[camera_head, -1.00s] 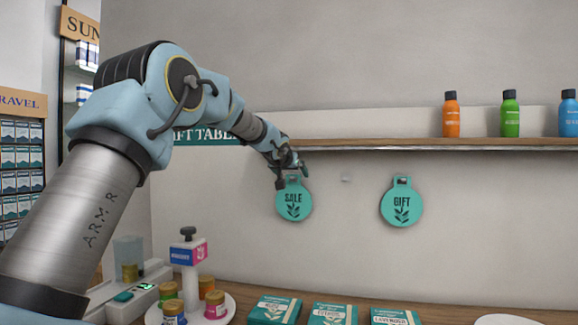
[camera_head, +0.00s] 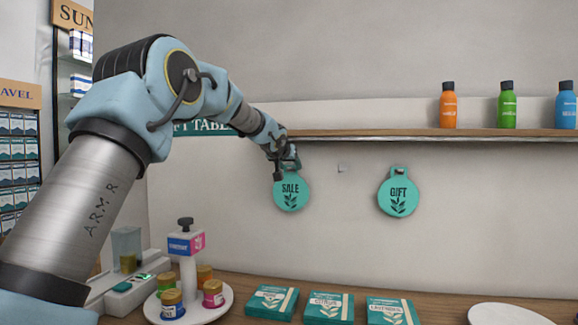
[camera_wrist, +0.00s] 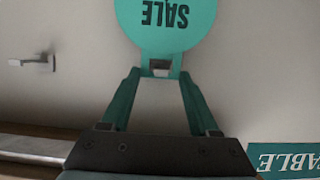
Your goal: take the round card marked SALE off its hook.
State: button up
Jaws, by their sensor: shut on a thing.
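The round teal card marked SALE (camera_head: 291,191) is upright against the pale wall, just below the shelf. My gripper (camera_head: 287,166) is at the top of it, shut on its tab. In the wrist view the card (camera_wrist: 168,30) appears upside down, and my fingertips (camera_wrist: 160,74) close on both sides of the tab, which has a dark slot. The hook at this tab is hidden, so I cannot tell whether the card still hangs on one.
An empty hook (camera_head: 341,168) is between SALE and the round GIFT card (camera_head: 398,193). The wooden shelf (camera_head: 420,135) with several bottles runs close above. Below, the counter holds boxes, a white plate (camera_head: 507,314) and a round stand with jars (camera_head: 220,303).

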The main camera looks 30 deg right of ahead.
jog(key=c, duration=0.3)
jog(key=shift+c, duration=0.2)
jog(key=shift+r, duration=0.15)
jog(key=shift+r+p, duration=0.3)
dwell(0.6)
jog(key=shift+s+a+b, duration=1.4)
jog(key=shift+s+b, duration=0.15)
jog(key=shift+b, duration=0.2)
